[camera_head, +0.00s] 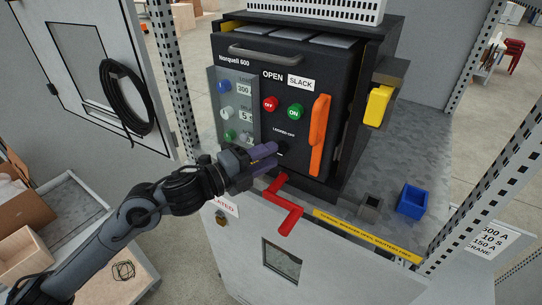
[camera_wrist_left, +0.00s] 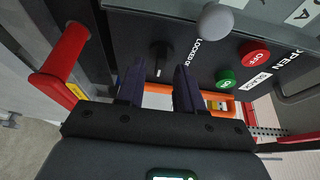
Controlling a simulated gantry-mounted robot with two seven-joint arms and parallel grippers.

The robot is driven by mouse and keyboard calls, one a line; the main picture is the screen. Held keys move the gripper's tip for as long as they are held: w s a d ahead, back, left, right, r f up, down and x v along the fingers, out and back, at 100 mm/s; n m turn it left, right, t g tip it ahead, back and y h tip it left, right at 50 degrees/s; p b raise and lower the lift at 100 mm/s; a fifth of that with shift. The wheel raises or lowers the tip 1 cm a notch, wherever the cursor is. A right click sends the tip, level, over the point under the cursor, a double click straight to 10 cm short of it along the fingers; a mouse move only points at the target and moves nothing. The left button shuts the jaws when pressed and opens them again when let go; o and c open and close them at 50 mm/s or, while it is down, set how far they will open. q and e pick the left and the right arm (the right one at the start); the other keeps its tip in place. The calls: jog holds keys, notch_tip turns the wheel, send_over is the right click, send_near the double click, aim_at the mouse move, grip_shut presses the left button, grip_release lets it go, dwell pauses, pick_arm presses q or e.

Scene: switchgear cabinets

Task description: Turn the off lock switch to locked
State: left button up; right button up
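The off lock switch is a small black rotary knob (camera_wrist_left: 160,56) on the dark breaker panel (camera_head: 240,55), next to the label "LOCKED OFF" (camera_head: 284,133). A light line on the knob points toward the gripper side in the left wrist view. My left gripper (camera_head: 274,155) has dark purple fingers and is at the lower panel, close to the knob. In the left wrist view, the fingers (camera_wrist_left: 158,88) are apart, with the knob showing in the gap just beyond the tips. I cannot tell whether they touch it. My right gripper is not in view.
A red OFF button (camera_head: 270,104) and green ON button (camera_head: 295,111) sit above the switch. An orange handle (camera_head: 320,133) is to the right. A red crank (camera_head: 285,208) sticks out below. Blue (camera_head: 412,201) and grey (camera_head: 370,207) holders stand on the shelf at right.

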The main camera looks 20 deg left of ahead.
pick_arm(q)
jog(key=b+v, duration=0.3)
jog(key=v, duration=0.6)
jog(key=shift+s, duration=0.15)
jog(key=shift+f, duration=0.1)
